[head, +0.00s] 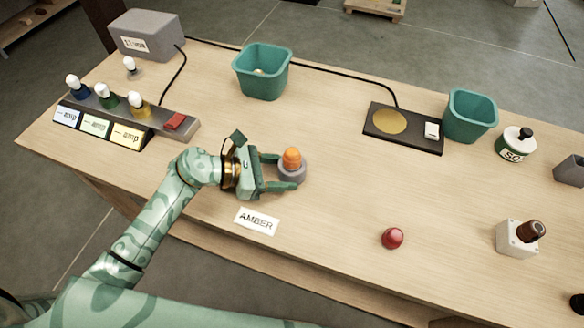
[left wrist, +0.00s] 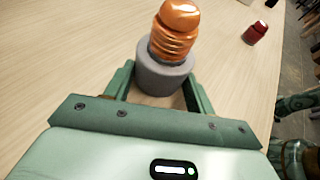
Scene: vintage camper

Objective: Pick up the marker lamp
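An orange ribbed lamp (head: 291,157), apparently the marker lamp, stands upright in a round grey holder (head: 293,173) on the wooden table, behind the AMBER label (head: 257,221). The left wrist view also shows the lamp (left wrist: 174,28) and the holder (left wrist: 165,75). My left gripper (head: 287,172) is low over the table with its fingers apart, one on each side of the grey holder, below the orange part. Whether the fingertips touch the holder is hard to tell.
A red dome (head: 392,238) and a white socket block (head: 514,240) with a brown bulb stand to the right. Teal bins (head: 262,85) (head: 468,125) and a black pad (head: 385,138) are behind. A lamp strip (head: 180,133) lies left.

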